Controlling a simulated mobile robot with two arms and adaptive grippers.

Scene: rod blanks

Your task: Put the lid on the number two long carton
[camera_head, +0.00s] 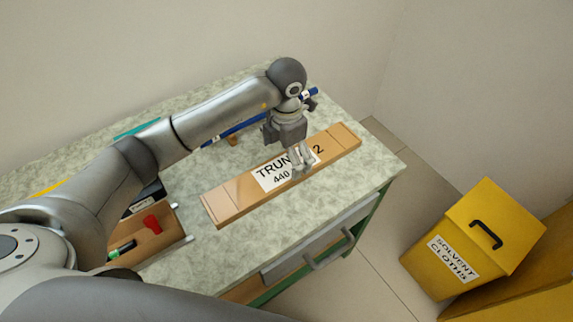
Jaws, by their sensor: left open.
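The long brown carton (235,198) lies slantwise across the worktop. A white label (271,178) on its top reads "TRUN… 2" and "440", partly covered by my gripper. Lines cross the carton near both ends. I cannot tell whether the labelled top is a separate lid, and no other lid shows apart from it. My left gripper (301,157) is open over the label, fingers pointing down at the carton's top. Whether the fingers touch it is unclear. My right gripper is not in view.
A blue rod (235,129) lies behind the carton, partly hidden by my arm. A wooden tray (158,243) at left holds a red item (152,224) and a green-and-black marker (122,250). A yellow "SOLVENT CLOTHS" bin (470,235) stands right of the table (345,117). Worktop in front of the carton is clear.

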